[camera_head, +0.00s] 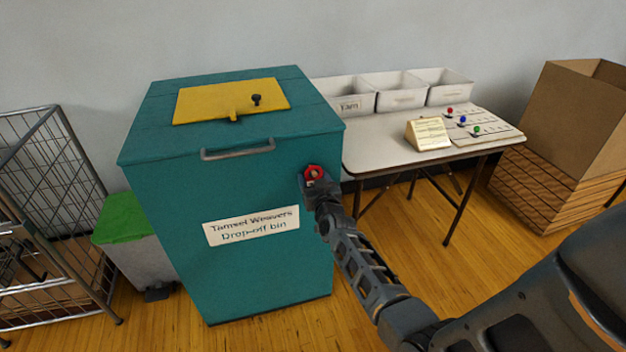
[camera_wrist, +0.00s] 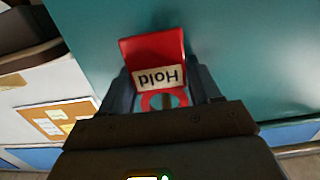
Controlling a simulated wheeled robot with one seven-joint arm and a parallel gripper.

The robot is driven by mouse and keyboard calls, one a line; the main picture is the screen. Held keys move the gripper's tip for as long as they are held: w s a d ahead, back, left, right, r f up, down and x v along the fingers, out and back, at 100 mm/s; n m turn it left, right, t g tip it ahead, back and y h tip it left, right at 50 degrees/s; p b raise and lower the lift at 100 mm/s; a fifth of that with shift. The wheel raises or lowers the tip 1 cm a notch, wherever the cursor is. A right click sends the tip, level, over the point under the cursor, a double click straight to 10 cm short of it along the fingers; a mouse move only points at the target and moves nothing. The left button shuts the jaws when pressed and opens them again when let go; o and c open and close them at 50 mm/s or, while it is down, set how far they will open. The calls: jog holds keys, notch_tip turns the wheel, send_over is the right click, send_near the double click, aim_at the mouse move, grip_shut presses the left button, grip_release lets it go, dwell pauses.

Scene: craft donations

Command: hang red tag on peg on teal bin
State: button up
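A red tag (camera_head: 314,171) is at the upper right of the teal bin's front. In the wrist view the tag (camera_wrist: 155,48) has a pale "Hold" label, upside down, and a red ring end nearer my gripper. My gripper (camera_head: 311,185) has its fingers on both sides of the tag and appears shut on it. The teal bin (camera_head: 170,215) is upright, with a grey handle and a "Drop-off bin" label. No peg shows clearly on its front; the tag and fingers cover that spot. I cannot tell whether the ring is around a peg.
The yellow lid panel (camera_head: 205,103) has a black knob (camera_head: 256,99). A table (camera_head: 375,153) with white bins (camera_head: 398,97), a small sign (camera_head: 428,134) and a pegged board (camera_head: 495,133) is right. A cardboard box (camera_head: 565,110) stands beyond. A wire rack (camera_head: 65,180) and green-lidded bin (camera_head: 120,217) are left.

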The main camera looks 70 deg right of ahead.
jog(key=shift+o, duration=1.1)
jog(key=shift+f, duration=0.3)
jog(key=p+v, duration=0.2)
jog(key=v, duration=0.5)
jog(key=shift+s+a+r+p, duration=0.15)
jog(key=shift+a+r+p, duration=0.15)
jog(key=shift+r, duration=0.05)
jog(key=s+a+r+n+t+y, duration=0.1)
jog(key=s+a+n+t+y, duration=0.3)
jog(key=a, duration=0.9)
jog(key=s+a+r+n+g+y, duration=0.15)
jog(key=s+a, duration=0.45)
jog(key=a, duration=0.6)
jog(key=s+a+r+n+t+y, duration=0.1)
jog(key=s+a+r+n+y, duration=0.3)
jog(key=s+a+r+y, duration=0.4)
jog(key=shift+s+a+r, duration=2.6)
jog(key=shift+s+r, duration=0.4)
jog(key=shift+r, duration=1)
